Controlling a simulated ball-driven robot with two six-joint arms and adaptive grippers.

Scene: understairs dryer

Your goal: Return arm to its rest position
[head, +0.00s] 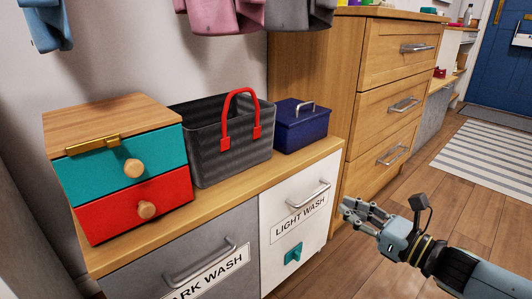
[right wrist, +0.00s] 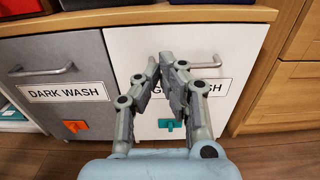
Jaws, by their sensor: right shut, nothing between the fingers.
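My right gripper (head: 348,208) is at the lower right of the head view, in front of the light wash cabinet door (head: 276,245) and apart from it. It is shut and empty. In the right wrist view its fingers (right wrist: 166,62) meet in front of the white door and hide part of its label. My left gripper is not in view.
A wooden bench top (head: 225,175) carries a small drawer box (head: 115,165), a grey basket (head: 222,150) with a red handle, and a blue lidded box (head: 300,130). A wooden drawer unit (head: 385,100) stands behind. Wooden floor (head: 385,255) is open to the right.

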